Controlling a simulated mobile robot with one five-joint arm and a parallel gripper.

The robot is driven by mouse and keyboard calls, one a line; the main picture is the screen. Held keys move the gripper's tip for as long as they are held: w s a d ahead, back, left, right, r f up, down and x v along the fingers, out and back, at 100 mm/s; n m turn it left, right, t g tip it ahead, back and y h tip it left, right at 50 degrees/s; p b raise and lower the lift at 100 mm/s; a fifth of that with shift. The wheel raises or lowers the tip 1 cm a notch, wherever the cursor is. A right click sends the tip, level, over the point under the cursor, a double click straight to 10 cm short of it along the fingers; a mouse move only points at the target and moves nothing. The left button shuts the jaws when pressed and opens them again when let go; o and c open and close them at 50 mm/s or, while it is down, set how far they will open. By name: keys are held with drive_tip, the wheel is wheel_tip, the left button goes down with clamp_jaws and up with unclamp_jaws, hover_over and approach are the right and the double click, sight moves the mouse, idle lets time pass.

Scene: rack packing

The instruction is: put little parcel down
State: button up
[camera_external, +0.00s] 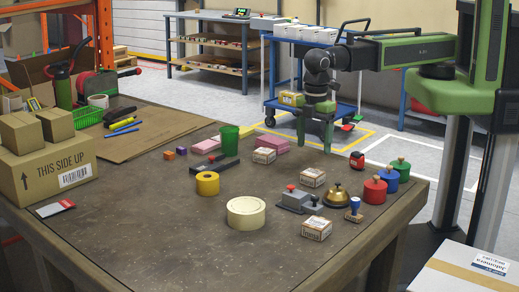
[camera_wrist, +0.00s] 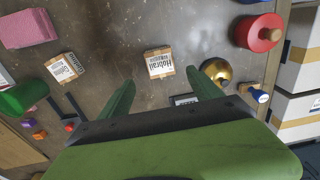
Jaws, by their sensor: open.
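My gripper (camera_external: 315,146) is open above the table, its two green fingers pointing down with nothing between them. In the wrist view its fingertips (camera_wrist: 160,76) stand either side of a little parcel (camera_wrist: 158,63), a small tan box with a white printed label. This parcel lies on the table; in the external view it (camera_external: 312,178) sits below the fingertips, apart from them. A second small parcel (camera_external: 264,155) lies farther left, beside the pink blocks, and shows in the wrist view (camera_wrist: 62,68). A third (camera_external: 317,228) lies near the front right.
A brass bell (camera_external: 335,193), a grey device (camera_external: 296,201) and a blue-handled stamp (camera_external: 354,210) stand close by. Red, blue and green weights (camera_external: 375,190) line the right edge. A tape roll (camera_external: 246,213) and a green cup (camera_external: 229,140) stand left. The front-left tabletop (camera_external: 150,235) is clear.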

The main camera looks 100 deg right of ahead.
wheel_tip(320, 180, up, 2)
drive_tip(key=shift+p, duration=0.35)
drive_tip(key=shift+f, duration=0.1)
drive_tip(key=d+m, duration=0.9)
drive_tip(key=d, duration=2)
drive_tip(key=shift+s+d, duration=0.3)
